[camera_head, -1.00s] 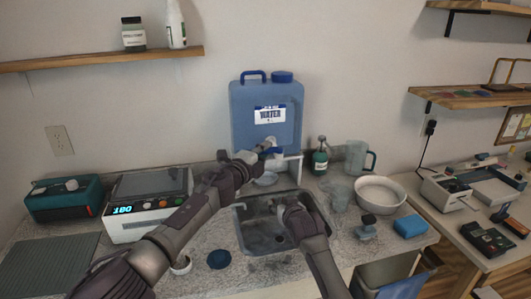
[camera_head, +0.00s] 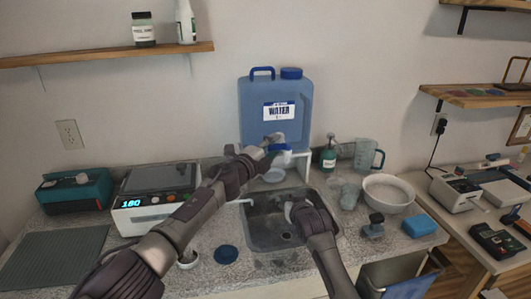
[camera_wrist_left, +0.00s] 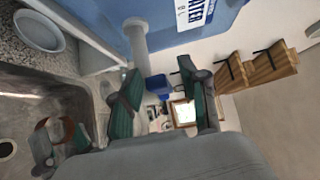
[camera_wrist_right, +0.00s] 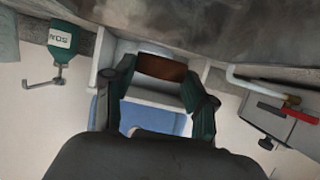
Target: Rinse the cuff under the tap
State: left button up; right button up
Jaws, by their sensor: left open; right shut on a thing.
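The cuff is a copper-brown band (camera_wrist_right: 162,68), held across the jaws of my right gripper (camera_wrist_right: 160,85). In the left wrist view it shows as a curved copper band (camera_wrist_left: 46,127) over the sink. In the head view my right gripper (camera_head: 294,208) is low over the sink; the cuff is hardly visible there. The tap, a pale spout (camera_wrist_left: 137,38) with a blue part (camera_wrist_left: 158,84), is on the front of the blue water jug (camera_head: 276,92). My left gripper (camera_head: 268,151) is open at the tap, its fingers (camera_wrist_left: 160,98) either side of the blue part. I cannot make out running water.
The grey sink (camera_head: 258,232) lies below the tap. A small white dish (camera_head: 274,175) sits behind it. A soap bottle (camera_head: 329,158), clear jug (camera_head: 367,154), white bowl (camera_head: 388,191) and blue sponge (camera_head: 419,225) stand right.

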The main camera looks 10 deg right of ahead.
pick_arm(q)
jog(key=shift+s+a+r, duration=0.15)
jog(key=shift+a+r, duration=0.05)
jog(key=shift+a, duration=0.3)
jog(key=v, duration=1.1)
jog(key=shift+s+d+f, duration=0.2)
jog(key=shift+f, duration=0.05)
